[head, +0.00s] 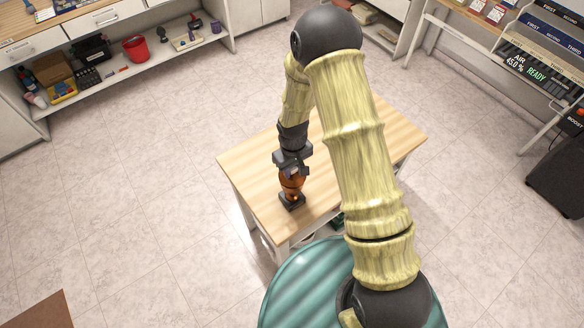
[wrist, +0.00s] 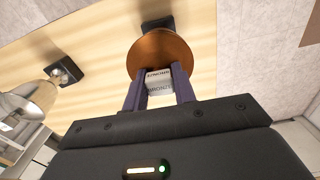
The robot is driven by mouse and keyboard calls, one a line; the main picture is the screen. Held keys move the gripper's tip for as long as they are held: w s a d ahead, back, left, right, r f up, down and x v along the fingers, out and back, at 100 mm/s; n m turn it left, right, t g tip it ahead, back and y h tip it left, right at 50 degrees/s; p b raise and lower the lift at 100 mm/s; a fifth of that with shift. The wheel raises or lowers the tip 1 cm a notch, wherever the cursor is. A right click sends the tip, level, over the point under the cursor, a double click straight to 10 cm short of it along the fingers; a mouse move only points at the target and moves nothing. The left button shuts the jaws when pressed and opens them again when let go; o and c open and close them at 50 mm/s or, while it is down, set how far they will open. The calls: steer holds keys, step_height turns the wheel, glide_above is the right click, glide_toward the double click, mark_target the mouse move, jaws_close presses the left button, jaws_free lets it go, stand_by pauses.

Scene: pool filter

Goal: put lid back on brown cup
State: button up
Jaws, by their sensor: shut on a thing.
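The brown cup (head: 291,187) is a glossy copper-coloured trophy on a dark square base (head: 292,202), standing near the table's front left edge. My gripper (head: 291,171) points down right over it. In the wrist view a round copper top (wrist: 158,50) lies just beyond my fingertips (wrist: 160,72). My gripper is shut on a pale block, which looks like the lid's knob (wrist: 160,90) and bears the word BRONZE. Lid and cup line up closely. I cannot tell whether the lid rests on the rim or hangs slightly above it.
The wooden table (head: 248,173) has bare room around the cup. A silver cup (wrist: 32,98) with a black base (wrist: 66,70) stands on it to the left in the wrist view. Shelves with a red bucket (head: 136,48) are far back left.

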steer(key=shift+s, duration=0.15)
steer(key=shift+a, duration=0.25)
steer(key=shift+s, duration=0.1)
stand_by(0.3)
steer(key=o, duration=1.5)
steer(key=shift+o, duration=0.2)
steer(key=shift+d, duration=0.1)
steer(key=shift+r+p, duration=2.25)
steer(key=shift+r, duration=1.3)
